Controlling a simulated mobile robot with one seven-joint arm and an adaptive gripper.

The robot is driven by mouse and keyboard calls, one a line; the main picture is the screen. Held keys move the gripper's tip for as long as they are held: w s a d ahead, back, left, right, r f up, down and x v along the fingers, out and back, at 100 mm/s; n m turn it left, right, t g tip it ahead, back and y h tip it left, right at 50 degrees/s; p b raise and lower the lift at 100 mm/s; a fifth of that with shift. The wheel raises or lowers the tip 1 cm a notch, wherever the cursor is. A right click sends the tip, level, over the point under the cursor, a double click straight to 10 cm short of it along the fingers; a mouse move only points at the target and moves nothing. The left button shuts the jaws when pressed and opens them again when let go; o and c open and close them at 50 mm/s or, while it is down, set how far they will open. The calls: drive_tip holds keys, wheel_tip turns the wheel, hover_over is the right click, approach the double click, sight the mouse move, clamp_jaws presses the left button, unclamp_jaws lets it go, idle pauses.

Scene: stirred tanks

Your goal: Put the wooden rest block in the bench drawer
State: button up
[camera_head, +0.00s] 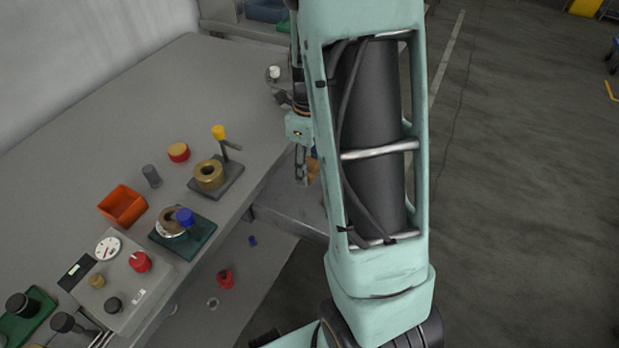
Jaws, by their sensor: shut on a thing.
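My gripper (302,178) points down beside the bench's right edge, partly hidden behind my own arm. It is shut on a brown piece that looks like the wooden rest block (313,166); only a small part of it shows. Below the gripper, a grey box-like part (285,208) juts out from the bench side and looks like the bench drawer, pulled out. My arm covers its right part, and I cannot see clearly into it. I cannot tell whether the block touches it.
The grey bench (185,100) holds an orange tray (122,206), a brass ring on a stand (209,175), a blue-knobbed fixture (184,228) and a gauge box (125,280). A red-topped item (225,278) sits lower down. Open floor (520,200) lies right.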

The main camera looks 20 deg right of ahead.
sight(309, 176)
drive_tip(key=f+b, duration=0.1)
drive_tip(key=f, duration=0.1)
drive_tip(key=f+b, duration=0.1)
drive_tip(key=b, duration=0.1)
drive_tip(key=shift+w+d+f, duration=0.1)
drive_tip(key=shift+w+f, duration=0.1)
drive_tip(key=shift+f, duration=0.2)
drive_tip(key=shift+r, duration=0.1)
drive_tip(key=o, duration=1.1)
drive_tip(key=shift+o, duration=0.2)
wheel_tip(309, 176, up, 12)
drive_tip(key=p, duration=0.3)
